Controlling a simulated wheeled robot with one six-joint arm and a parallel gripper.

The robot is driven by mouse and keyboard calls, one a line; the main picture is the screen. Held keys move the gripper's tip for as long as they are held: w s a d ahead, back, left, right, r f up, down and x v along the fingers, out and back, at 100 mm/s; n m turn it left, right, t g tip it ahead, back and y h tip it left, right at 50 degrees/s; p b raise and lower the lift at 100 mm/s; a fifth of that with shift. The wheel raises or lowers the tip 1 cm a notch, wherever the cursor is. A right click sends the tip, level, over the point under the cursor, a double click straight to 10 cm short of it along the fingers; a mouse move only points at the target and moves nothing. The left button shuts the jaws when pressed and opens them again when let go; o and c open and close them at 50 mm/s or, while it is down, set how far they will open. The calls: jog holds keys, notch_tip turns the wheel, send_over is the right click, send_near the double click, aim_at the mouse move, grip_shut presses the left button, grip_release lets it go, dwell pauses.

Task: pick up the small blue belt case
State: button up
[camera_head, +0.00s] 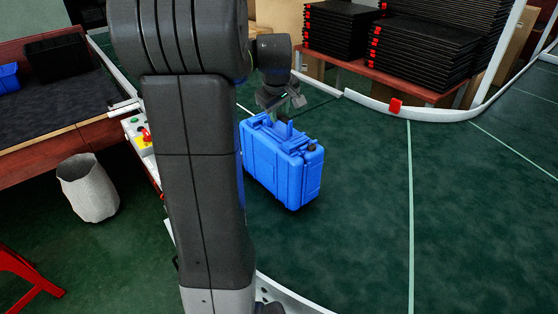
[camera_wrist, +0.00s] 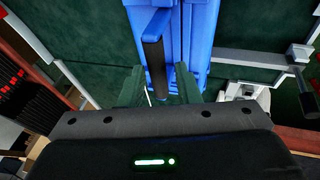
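The small blue belt case (camera_head: 283,163) stands upright on the dark green belt, just right of my arm in the head view. My gripper (camera_head: 284,108) is directly above its top, by the handle. In the wrist view, the blue case (camera_wrist: 190,35) fills the upper middle, with a dark handle bar (camera_wrist: 154,62) running down it. The fingers of my gripper (camera_wrist: 159,86) stand apart, one on each side of the handle's near end. I cannot tell whether they touch it. My arm hides a little of the case's left edge.
The green belt (camera_head: 360,200) is clear right of the case. Black tray stacks (camera_head: 340,30) stand on a red bench behind a white rail (camera_head: 440,113). At left are a control box (camera_head: 141,140), a table with a black crate (camera_head: 58,57) and blue bin (camera_head: 8,78), and a pale bin (camera_head: 88,190).

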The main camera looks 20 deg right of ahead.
jog(key=shift+w+p+x, duration=0.15)
jog(key=shift+p+x, duration=0.05)
jog(key=shift+x, duration=1.2)
jog(key=shift+w+p+x, duration=0.1)
jog(key=shift+p+x, duration=0.05)
jog(key=shift+x, duration=1.2)
jog(key=shift+r, duration=0.1)
grip_shut()
jog(key=shift+r, duration=0.15)
